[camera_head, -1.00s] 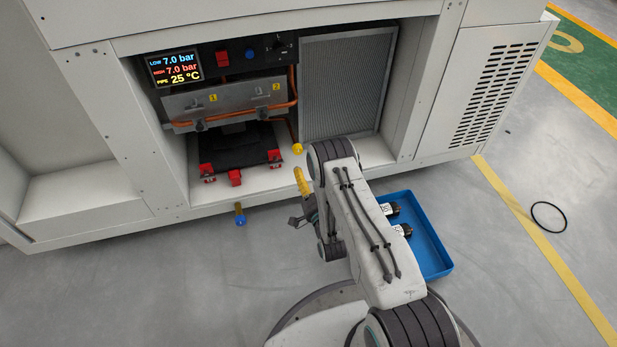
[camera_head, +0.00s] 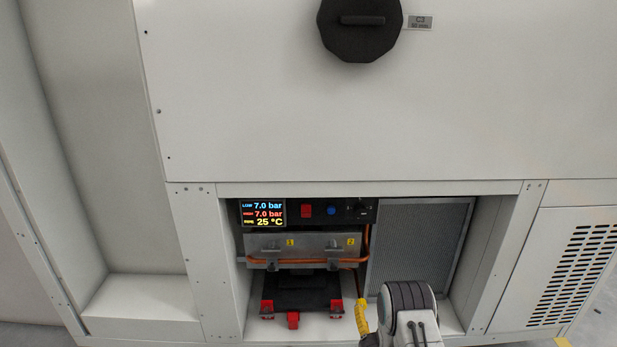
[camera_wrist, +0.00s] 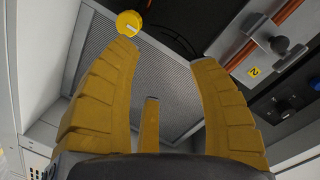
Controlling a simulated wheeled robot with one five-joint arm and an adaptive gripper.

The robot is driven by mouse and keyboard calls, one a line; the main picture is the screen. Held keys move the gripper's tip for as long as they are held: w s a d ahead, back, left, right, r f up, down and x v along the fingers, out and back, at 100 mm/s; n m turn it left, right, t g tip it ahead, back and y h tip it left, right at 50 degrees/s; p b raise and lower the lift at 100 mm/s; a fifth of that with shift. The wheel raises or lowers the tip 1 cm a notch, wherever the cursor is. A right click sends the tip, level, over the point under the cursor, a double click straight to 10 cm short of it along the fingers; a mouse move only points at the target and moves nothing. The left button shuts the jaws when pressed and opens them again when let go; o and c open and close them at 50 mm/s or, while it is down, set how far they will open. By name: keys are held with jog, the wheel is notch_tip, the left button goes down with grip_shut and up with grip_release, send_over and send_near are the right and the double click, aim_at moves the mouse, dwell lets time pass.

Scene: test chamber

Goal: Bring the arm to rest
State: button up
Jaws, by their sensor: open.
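My gripper (camera_wrist: 163,58) is open and empty in the wrist view, its yellow fingers spread and tilted toward the open machine bay. In the head view only one yellow finger of it (camera_head: 361,316) shows, beside the rounded joint of my arm (camera_head: 408,308) at the bottom edge. My arm is in front of the bay's lower right part. The rest of the arm is below the picture. No object is between the fingers.
The bay holds a display (camera_head: 263,213) reading 7.0 bar twice and 25 °C, a metal bracket (camera_head: 300,247), red clamps (camera_head: 293,320) and a grey filter panel (camera_head: 420,240). A yellow knob (camera_wrist: 129,23) lies beyond the left fingertip. A black round handle (camera_head: 360,25) is above.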

notch_tip(320, 180, up, 23)
jog(key=w+n+g+p, duration=0.2)
jog(key=g+p, duration=0.1)
jog(key=p, duration=0.7)
jog(key=s+r+n+g+p, duration=0.1)
jog(key=s+r+g+p, duration=0.2)
jog(key=r, duration=0.5)
jog(key=s+r+n+p, duration=0.1)
jog(key=s+r+p, duration=0.2)
jog(key=r+p, duration=0.4)
jog(key=s+r+n+g+p, duration=0.2)
jog(key=s+r+p, duration=0.6)
jog(key=s+r, duration=0.6)
jog(key=s+r+n+g+p, duration=0.2)
jog(key=s+r+g+p, duration=0.3)
jog(key=s+r+p, duration=0.4)
jog(key=s+r, duration=0.4)
jog(key=s, duration=0.5)
jog(key=shift+r+n, duration=0.3)
jog(key=shift+r, duration=0.05)
jog(key=shift+s+a, duration=0.1)
